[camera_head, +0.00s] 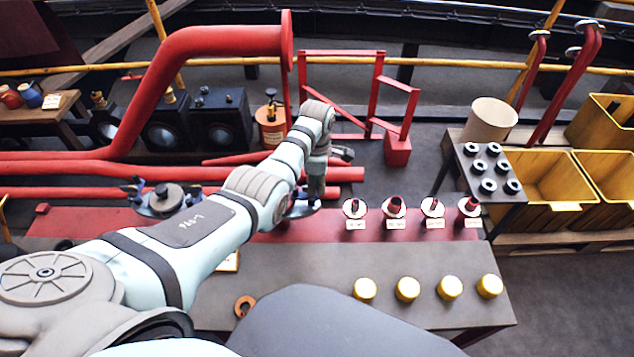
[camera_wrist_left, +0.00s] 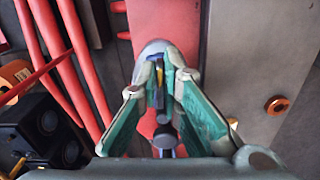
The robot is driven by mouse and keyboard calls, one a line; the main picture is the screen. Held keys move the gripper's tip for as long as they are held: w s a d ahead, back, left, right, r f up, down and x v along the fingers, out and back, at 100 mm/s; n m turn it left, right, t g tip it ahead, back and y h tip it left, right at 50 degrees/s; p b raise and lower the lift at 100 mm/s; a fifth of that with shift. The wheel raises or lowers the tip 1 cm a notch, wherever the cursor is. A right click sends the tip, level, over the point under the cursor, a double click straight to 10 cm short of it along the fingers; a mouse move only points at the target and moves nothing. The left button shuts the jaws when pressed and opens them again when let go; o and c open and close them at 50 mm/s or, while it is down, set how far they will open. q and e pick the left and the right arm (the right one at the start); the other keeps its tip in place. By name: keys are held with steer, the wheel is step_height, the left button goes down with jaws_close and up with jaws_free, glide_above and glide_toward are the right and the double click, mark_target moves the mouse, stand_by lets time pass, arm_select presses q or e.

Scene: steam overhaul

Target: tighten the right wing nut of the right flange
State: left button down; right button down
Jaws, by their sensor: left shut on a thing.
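The right flange (camera_head: 300,211) is a grey-blue disc on the red bench strip, mostly hidden behind my left arm. My left gripper (camera_head: 317,192) points down at its right side. In the left wrist view, the green-padded fingers of my left gripper (camera_wrist_left: 162,88) are shut on the blue right wing nut (camera_wrist_left: 156,80). A grey rounded edge of the right flange (camera_wrist_left: 154,48) shows beyond the fingertips. The nut's seating on its stud is hard to tell. The left flange (camera_head: 163,203) has blue wing nuts on both sides. My right gripper is not in view.
Red pipes (camera_head: 230,175) run behind the flanges. An orange ring (camera_head: 244,306) lies on the bench. A black-knobbed rack (camera_head: 487,170) and yellow crates (camera_head: 550,180) are at right.

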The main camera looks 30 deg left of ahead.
arm_select(q)
steer(key=m+p, duration=0.2)
steer(key=m, duration=0.1)
steer(key=shift+s+r+m+p, duration=0.15)
steer(key=shift+s+m+p, duration=0.05)
steer(key=shift+m+p, duration=0.15)
steer(key=m, duration=0.1)
steer(key=m+p, duration=0.1)
steer(key=m, duration=0.1)
steer(key=m+p, duration=0.1)
steer(key=shift+s+m, duration=0.25)
steer(key=m, duration=0.2)
steer(key=m+p, duration=0.1)
steer(key=m, duration=0.1)
steer(key=shift+s+a+m, duration=0.15)
steer(key=shift+s+m, duration=0.05)
steer(key=shift+m, duration=0.1)
steer(key=shift+s+a+m+p, duration=0.1)
steer(key=shift+m+p, duration=0.1)
steer(key=shift+m, duration=0.85)
steer(key=shift+a+m+p, duration=0.1)
steer(key=shift+m+p, duration=0.05)
steer(key=shift+m, duration=0.9)
steer(key=c, duration=1.8)
jaws_free()
steer(key=shift+o, duration=0.2)
